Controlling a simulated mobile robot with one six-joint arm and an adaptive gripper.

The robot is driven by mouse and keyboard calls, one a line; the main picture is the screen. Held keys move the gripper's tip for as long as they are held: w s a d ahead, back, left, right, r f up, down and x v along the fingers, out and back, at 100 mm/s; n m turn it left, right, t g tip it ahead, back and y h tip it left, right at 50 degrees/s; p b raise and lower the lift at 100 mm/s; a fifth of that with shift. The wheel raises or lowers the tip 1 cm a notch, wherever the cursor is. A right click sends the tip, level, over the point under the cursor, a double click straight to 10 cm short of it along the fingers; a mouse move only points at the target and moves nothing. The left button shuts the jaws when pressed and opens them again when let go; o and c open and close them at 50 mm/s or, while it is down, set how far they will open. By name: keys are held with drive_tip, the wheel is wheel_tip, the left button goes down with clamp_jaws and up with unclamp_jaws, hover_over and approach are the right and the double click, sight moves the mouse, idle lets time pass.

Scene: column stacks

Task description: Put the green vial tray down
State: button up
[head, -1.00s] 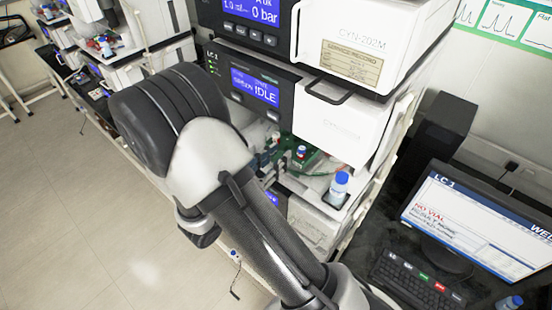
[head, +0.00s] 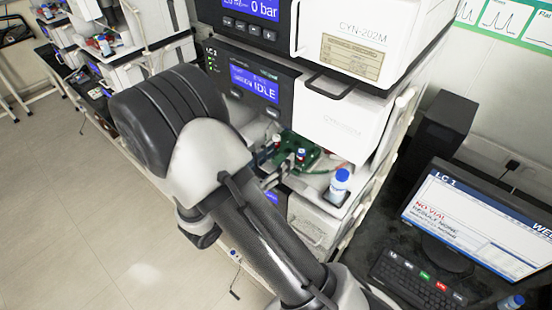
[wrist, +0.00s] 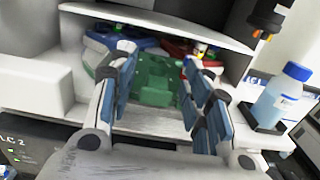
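The green vial tray (wrist: 155,84) is between the two blue-padded fingers of my gripper (wrist: 160,68) in the wrist view. It fills the gap, and the fingers appear to press on its sides. In the head view the green tray (head: 312,150) shows at the open bay under the LC 1 front panel, partly behind my arm. Red-capped vials (head: 300,155) show at it. Whether the tray's underside touches the surface below cannot be seen.
A blue-capped bottle (wrist: 281,98) stands on the right, also in the head view (head: 338,187). Coloured blue (wrist: 140,43) and red (wrist: 176,47) parts lie deeper in the bay. White housing (wrist: 38,88) borders its left side. A monitor (head: 480,225) and keyboard stand at right.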

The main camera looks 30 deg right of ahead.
drive_tip(key=shift+r+p, duration=0.5)
drive_tip(key=shift+r, duration=0.1)
drive_tip(key=v, duration=1.2)
drive_tip(key=s+d+r+m+g+y, duration=0.3)
drive_tip(key=s+m+g+y, duration=0.1)
drive_tip(key=s+m, duration=0.2)
drive_tip(key=s+d+r+m+g+y, duration=0.2)
drive_tip(key=s+d+m+g+y, duration=0.15)
drive_tip(key=s+m, duration=0.3)
drive_tip(key=s+a+r+m+t+y, duration=0.3)
drive_tip(key=a+r+m+t+y, duration=0.3)
drive_tip(key=m+y, duration=0.3)
drive_tip(key=shift+a+r, duration=0.45)
drive_tip(key=shift+a, duration=0.35)
drive_tip(key=shift+m+y, duration=0.25)
